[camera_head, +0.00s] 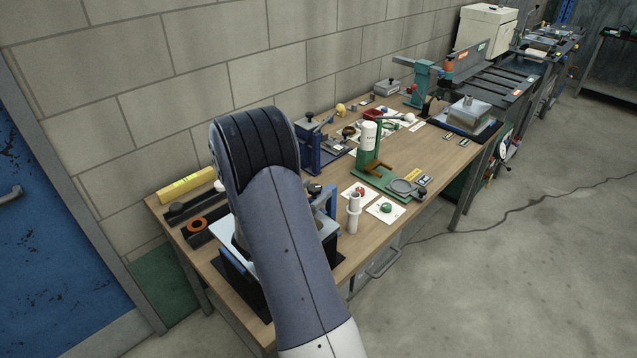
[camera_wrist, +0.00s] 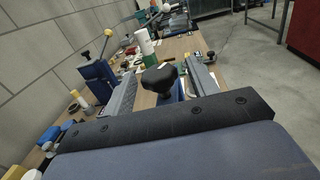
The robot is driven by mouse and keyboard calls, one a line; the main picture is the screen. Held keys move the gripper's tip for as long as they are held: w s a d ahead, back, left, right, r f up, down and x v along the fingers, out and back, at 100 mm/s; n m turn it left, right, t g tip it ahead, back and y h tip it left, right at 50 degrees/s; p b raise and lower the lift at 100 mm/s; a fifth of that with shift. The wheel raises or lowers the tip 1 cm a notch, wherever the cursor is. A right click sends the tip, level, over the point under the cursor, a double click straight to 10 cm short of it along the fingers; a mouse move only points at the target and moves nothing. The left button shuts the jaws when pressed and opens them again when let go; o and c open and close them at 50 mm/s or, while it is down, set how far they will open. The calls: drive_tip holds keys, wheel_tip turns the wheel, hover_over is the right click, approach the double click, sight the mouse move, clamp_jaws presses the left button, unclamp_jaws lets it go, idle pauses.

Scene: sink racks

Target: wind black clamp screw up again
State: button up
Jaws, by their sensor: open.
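The black clamp screw's knob (camera_wrist: 160,78) shows in the middle of the wrist view, with a blue part below it. My gripper (camera_wrist: 161,67) is open, with one grey finger on the left of the knob and one on the right. Gaps show between the knob and both fingers, so it is not gripped. The lower part of the screw is hidden behind my gripper's dark front plate. In the head view my arm covers the knob and my fingers; only parts of a blue and metal fixture (camera_head: 240,268) show beside the arm.
A blue press (camera_head: 309,148) stands behind the arm on the wooden bench (camera_head: 440,152). A white cylinder (camera_head: 353,212) stands right of the arm, near a green stand (camera_head: 372,150) and small cards. The block wall (camera_head: 170,90) runs along the back; open floor lies at right.

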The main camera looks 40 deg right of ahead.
drive_tip(key=shift+w+d, duration=0.15)
drive_tip(key=shift+d, duration=0.55)
drive_tip(key=shift+w+d, duration=0.15)
drive_tip(key=shift+d, duration=0.5)
drive_tip(key=c, duration=1)
drive_tip(key=shift+o, duration=0.2)
drive_tip(key=shift+f, duration=0.1)
drive_tip(key=shift+t+b, duration=0.3)
drive_tip(key=shift+b, duration=0.1)
drive_tip(key=shift+f+n+t+y+b, duration=0.15)
drive_tip(key=shift+n+t+y+b, duration=0.15)
drive_tip(key=shift+n+t+b, duration=0.7)
drive_tip(key=t+b, duration=0.1)
drive_tip(key=n+t+y+b, duration=0.1)
drive_tip(key=b, duration=0.1)
drive_tip(key=shift+w+a+r, duration=0.1)
drive_tip(key=shift+w+r, duration=0.1)
drive_tip(key=o, duration=1)
drive_tip(key=shift+c, duration=0.2)
